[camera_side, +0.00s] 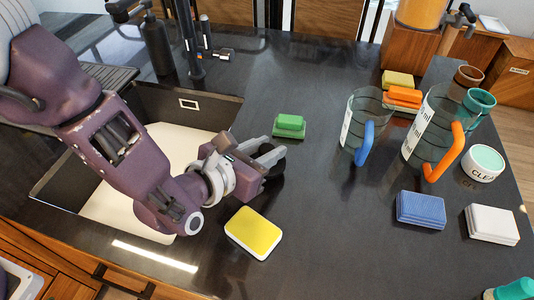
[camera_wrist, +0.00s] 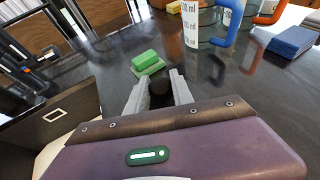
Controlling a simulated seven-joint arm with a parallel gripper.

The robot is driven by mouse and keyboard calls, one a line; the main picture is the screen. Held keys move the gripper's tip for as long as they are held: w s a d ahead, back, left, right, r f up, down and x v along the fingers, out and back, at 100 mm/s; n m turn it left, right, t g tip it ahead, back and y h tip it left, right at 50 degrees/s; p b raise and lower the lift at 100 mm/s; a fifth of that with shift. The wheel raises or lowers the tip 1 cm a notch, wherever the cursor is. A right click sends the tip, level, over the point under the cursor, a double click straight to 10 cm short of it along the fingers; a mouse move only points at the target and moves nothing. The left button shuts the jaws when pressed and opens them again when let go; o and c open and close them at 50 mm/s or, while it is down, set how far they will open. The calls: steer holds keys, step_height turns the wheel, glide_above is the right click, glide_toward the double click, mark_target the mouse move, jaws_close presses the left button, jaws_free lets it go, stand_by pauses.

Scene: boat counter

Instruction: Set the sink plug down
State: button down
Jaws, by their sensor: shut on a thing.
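The sink plug is a small black round piece (camera_wrist: 160,96) between the two grey fingers of my gripper (camera_wrist: 159,82) in the wrist view. In the side view my gripper (camera_side: 270,153) is over the dark counter, just right of the sink, shut on the dark plug (camera_side: 272,167). The plug is partly hidden by the fingers and blends into the black counter. I cannot tell whether its underside touches the counter.
A green sponge (camera_side: 289,126) lies just beyond my gripper. A yellow sponge (camera_side: 253,232) lies nearer the front. The sink (camera_side: 215,112) opens at left. Two measuring jugs (camera_side: 362,125) (camera_side: 430,130), a blue sponge (camera_side: 421,209) and a white sponge (camera_side: 491,223) stand right. The counter's middle is clear.

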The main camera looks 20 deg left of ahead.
steer(key=shift+f, duration=0.7)
steer(key=shift+f, duration=0.1)
steer(key=c, duration=1.1)
jaws_free()
